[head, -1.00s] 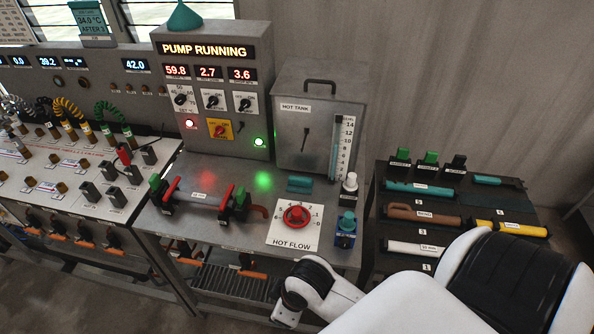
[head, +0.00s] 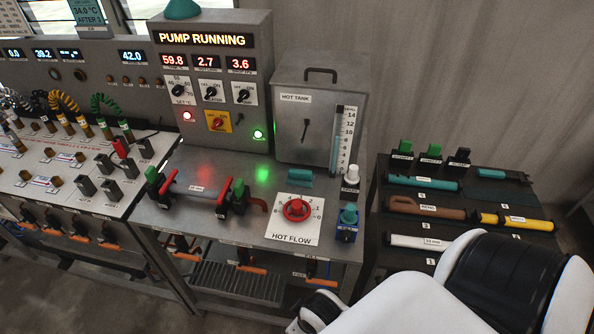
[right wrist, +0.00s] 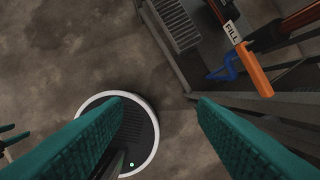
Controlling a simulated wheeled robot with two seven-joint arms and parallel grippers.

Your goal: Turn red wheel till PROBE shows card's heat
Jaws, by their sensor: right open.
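The red wheel (head: 296,210) sits on a white HOT FLOW plate (head: 291,235) at the front of the metal bench. A teal card (head: 86,12) at the top left reads 34.0 °C, AFTER 3, partly cut off. My right gripper (right wrist: 160,105) shows in the right wrist view, open and empty, over the floor beside the bench frame. It is apart from the wheel. My left gripper is out of view.
A blue valve block with a teal knob (head: 348,218) stands right of the wheel. A hot tank (head: 320,110) and a PUMP RUNNING panel (head: 205,38) stand behind. A dark tool rack (head: 405,262) is at the right. An orange FILL handle (right wrist: 254,70) is near my right gripper.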

